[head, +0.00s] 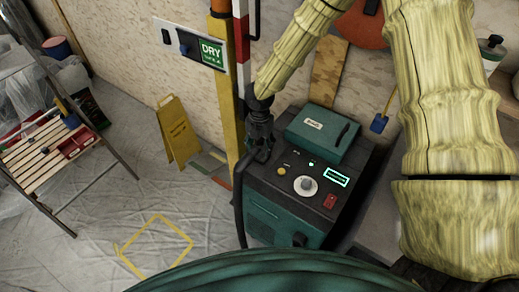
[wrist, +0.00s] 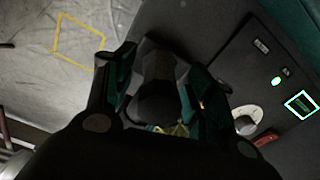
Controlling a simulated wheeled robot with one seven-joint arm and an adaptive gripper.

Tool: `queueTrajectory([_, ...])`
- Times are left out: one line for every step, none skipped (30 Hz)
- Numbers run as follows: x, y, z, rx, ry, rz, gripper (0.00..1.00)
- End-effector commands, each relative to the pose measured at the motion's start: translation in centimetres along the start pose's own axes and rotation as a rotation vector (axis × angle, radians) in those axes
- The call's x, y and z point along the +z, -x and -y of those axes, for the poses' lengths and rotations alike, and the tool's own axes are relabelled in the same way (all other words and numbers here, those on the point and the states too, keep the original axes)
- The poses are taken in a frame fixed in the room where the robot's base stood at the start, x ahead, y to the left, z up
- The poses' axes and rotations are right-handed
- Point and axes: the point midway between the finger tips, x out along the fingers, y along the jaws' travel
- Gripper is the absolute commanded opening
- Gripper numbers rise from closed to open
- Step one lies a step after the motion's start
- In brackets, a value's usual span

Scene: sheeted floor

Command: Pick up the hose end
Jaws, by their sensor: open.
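My gripper (head: 260,140) reaches down to the left edge of the dark machine (head: 291,218). In the wrist view my gripper (wrist: 162,80) has its two green-lined fingers spread. A dark, blunt cylinder, which looks like the hose end (wrist: 158,75), stands between them. I cannot tell whether either finger touches it. In the head view a black hose (head: 239,205) curves down beside the machine's left side, and its upper end is hidden at my gripper.
A teal case (head: 323,133) sits on the machine's top, behind a dial and a lit display. A yellow post (head: 222,75) stands close behind my gripper. A yellow floor sign (head: 179,132) and a slatted stand (head: 45,160) are left. The taped yellow square (head: 157,247) is empty.

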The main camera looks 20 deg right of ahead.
Motion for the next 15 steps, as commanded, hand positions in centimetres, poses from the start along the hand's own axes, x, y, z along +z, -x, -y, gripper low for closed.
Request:
queueTrajectory([-0.02,-0.27,-0.01,0.000,0.000,0.000,0.54])
queueTrajectory([-0.01,-0.44,-0.01,0.000,0.000,0.000,0.54])
queueTrajectory([-0.02,-0.62,-0.01,0.000,-0.001,0.000,0.54])
queueTrajectory([-0.02,-0.73,-0.02,0.000,-0.001,0.000,0.54])
queueTrajectory([-0.02,-0.80,-0.03,0.000,-0.001,0.000,0.54])
queueTrajectory([-0.02,-0.87,-0.04,0.000,-0.001,0.000,0.54])
queueTrajectory([-0.02,-0.89,-0.04,0.000,-0.001,0.000,0.54])
queueTrajectory([-0.01,-0.90,-0.05,0.000,-0.001,0.000,0.54])
queueTrajectory([-0.01,-0.89,-0.06,0.000,0.000,0.001,0.54])
queueTrajectory([-0.02,-0.89,-0.06,0.001,0.000,0.001,0.54])
queueTrajectory([-0.01,-0.89,-0.06,0.000,0.000,0.001,0.54])
queueTrajectory([-0.02,-0.88,-0.06,0.001,0.000,0.001,0.54])
queueTrajectory([-0.01,-0.88,-0.06,0.001,0.000,0.001,0.49])
queueTrajectory([-0.01,-0.87,-0.06,0.001,0.000,0.001,0.43])
queueTrajectory([-0.01,-0.87,-0.06,0.001,0.000,0.001,0.36])
